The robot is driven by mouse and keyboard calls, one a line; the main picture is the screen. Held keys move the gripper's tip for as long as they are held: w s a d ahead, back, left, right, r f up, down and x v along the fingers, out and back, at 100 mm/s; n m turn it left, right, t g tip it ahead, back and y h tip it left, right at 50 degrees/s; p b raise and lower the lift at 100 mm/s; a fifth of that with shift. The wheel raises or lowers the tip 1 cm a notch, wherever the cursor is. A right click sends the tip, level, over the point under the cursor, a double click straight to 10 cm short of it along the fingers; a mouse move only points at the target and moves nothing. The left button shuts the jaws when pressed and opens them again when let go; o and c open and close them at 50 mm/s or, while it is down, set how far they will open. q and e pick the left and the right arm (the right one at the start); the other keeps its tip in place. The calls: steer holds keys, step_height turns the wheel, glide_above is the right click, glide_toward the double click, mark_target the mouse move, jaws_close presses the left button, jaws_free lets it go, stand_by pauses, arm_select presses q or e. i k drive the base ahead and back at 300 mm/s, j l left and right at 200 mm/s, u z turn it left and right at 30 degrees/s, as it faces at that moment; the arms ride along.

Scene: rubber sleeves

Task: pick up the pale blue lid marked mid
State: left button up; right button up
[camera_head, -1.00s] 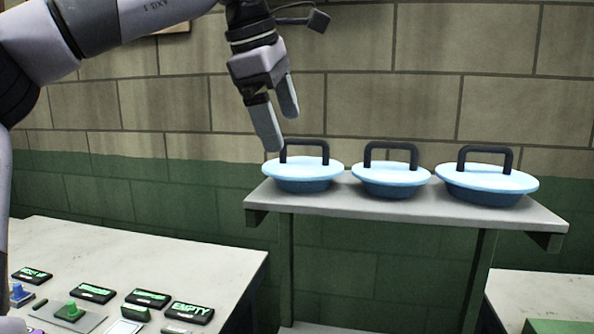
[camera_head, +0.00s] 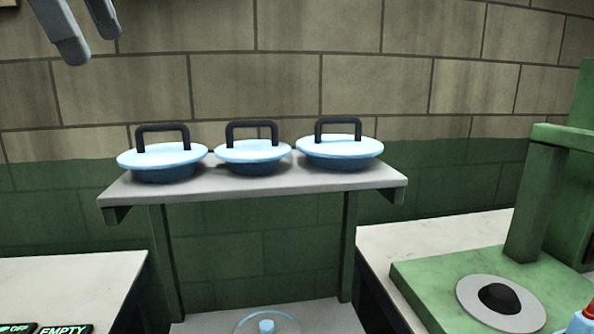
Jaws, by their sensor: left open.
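Three pale blue lids with black arched handles stand in a row on a grey shelf (camera_head: 250,189): a left lid (camera_head: 162,159), a middle lid (camera_head: 252,152) and a right lid (camera_head: 339,148). No "mid" marking is readable on any of them. My left gripper (camera_head: 90,50) is at the top left, above and left of the lids, open and empty, with its upper part cut off by the frame. It touches none of the lids. My right gripper is not in view.
A green machine (camera_head: 495,285) with a round grey plate (camera_head: 501,303) stands on the right counter. A lower shelf holds a clear disc with a blue knob (camera_head: 266,326). The left counter (camera_head: 75,285) carries labels, one reading EMPTY (camera_head: 64,330). Space above the lids is clear.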

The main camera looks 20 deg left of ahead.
mark_target(168, 162)
steer(key=k+l, duration=0.35)
steer(key=l, duration=0.15)
steer(key=k+l, duration=0.35)
steer(key=l, duration=0.15)
